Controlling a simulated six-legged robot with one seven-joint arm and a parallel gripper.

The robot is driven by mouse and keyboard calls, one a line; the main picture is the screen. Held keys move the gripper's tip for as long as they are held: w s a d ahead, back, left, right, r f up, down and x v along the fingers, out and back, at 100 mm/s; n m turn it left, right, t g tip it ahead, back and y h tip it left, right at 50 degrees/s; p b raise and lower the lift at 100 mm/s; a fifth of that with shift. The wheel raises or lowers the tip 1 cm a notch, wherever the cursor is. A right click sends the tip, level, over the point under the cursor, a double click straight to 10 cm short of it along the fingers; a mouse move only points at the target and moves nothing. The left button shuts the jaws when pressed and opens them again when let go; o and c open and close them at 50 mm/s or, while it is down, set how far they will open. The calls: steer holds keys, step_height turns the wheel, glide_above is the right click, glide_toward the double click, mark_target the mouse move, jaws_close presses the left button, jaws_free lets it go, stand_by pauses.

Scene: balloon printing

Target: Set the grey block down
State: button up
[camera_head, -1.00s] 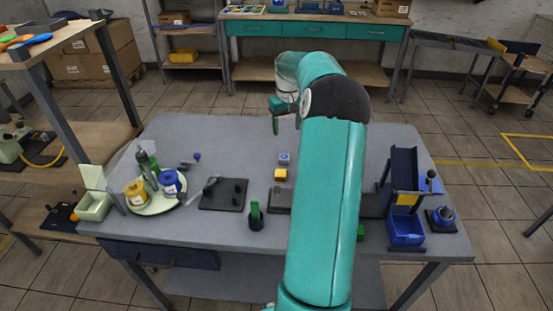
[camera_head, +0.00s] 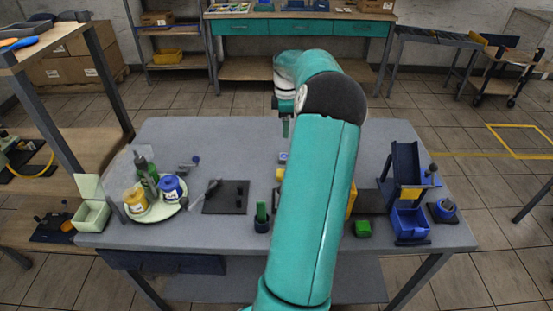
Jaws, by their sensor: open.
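A small grey block with a blue mark (camera_head: 283,157) rests on the grey table (camera_head: 230,140), just behind a yellow block (camera_head: 280,174). It is partly hidden by my arm. My gripper (camera_head: 286,128) hangs at the end of my teal arm, over the far middle of the table, and shows above the grey block in the picture. It is open. I see nothing held between its fingers, though the arm hides part of it.
A round tray (camera_head: 165,212) with yellow and blue spools and green bottles stands at left. A black plate (camera_head: 226,205), a green-and-black holder (camera_head: 262,220) and a green block (camera_head: 362,228) lie near the front. A blue bin (camera_head: 410,222) stands at right. The far left table area is clear.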

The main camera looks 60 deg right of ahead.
glide_above(284, 156)
steer(key=f, duration=0.8)
steer(key=shift+s+d, duration=0.15)
steer(key=shift+s, duration=0.1)
steer(key=f, duration=0.5)
steer(key=shift+w+f, duration=0.1)
steer(key=shift+w, duration=0.1)
steer(key=c, duration=1.1)
steer(key=shift+c, duration=0.2)
